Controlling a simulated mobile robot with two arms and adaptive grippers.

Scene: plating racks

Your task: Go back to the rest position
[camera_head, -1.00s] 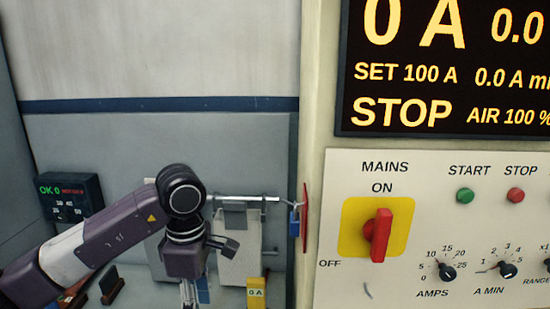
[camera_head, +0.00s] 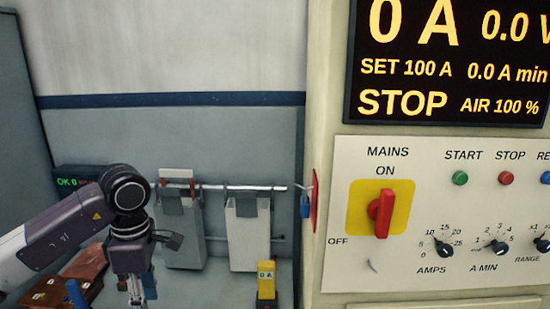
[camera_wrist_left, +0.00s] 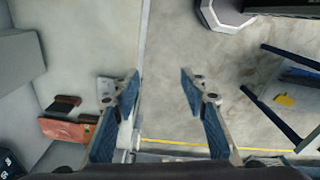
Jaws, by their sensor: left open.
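My left arm comes in from the left in the head view and bends down at a round joint. My left gripper (camera_head: 137,292) points down at the bottom edge, with its fingertips cut off or hard to see. In the left wrist view my left gripper (camera_wrist_left: 160,78) shows two blue-padded fingers spread wide, with nothing between them. Below the fingers are a pale bench surface and a grey floor. My right gripper is in neither view.
A control panel (camera_head: 430,250) with a red mains switch (camera_head: 381,213) stands at right. Two pale hanging plates (camera_head: 248,235) are on a horizontal bar (camera_head: 240,188). A yellow block (camera_head: 266,280) stands below them. Brown pieces (camera_head: 85,264) lie behind my arm.

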